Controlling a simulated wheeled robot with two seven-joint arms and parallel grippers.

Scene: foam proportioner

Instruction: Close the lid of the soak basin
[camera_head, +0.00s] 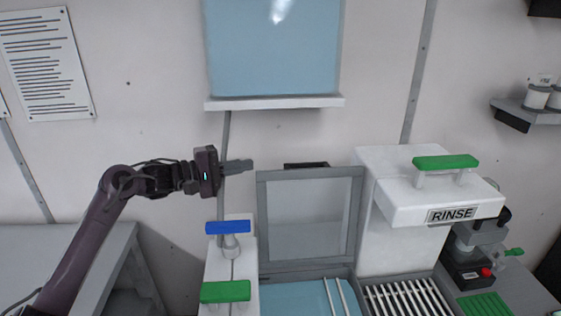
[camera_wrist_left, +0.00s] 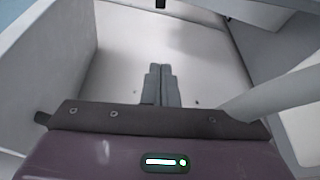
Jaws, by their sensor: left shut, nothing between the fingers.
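The soak basin's lid (camera_head: 305,220) stands open and upright, a clear panel in a grey frame. A dark handle (camera_head: 306,166) shows at its top edge. The basin (camera_head: 300,298) below it holds blue liquid, with two pale rods across its right part. My left gripper (camera_head: 246,165) is shut and empty, to the left of the lid's top edge and apart from it in the picture. In the left wrist view its closed fingers (camera_wrist_left: 161,84) point at a pale surface, and I cannot make out the lid there. My right gripper is not in view.
Left of the basin stand a blue handle (camera_head: 228,227) and a green handle (camera_head: 225,291). On the right are the white RINSE unit (camera_head: 400,200) with a green handle (camera_head: 445,162) and a slatted rack (camera_head: 408,298). A grey table (camera_head: 60,250) is at the left.

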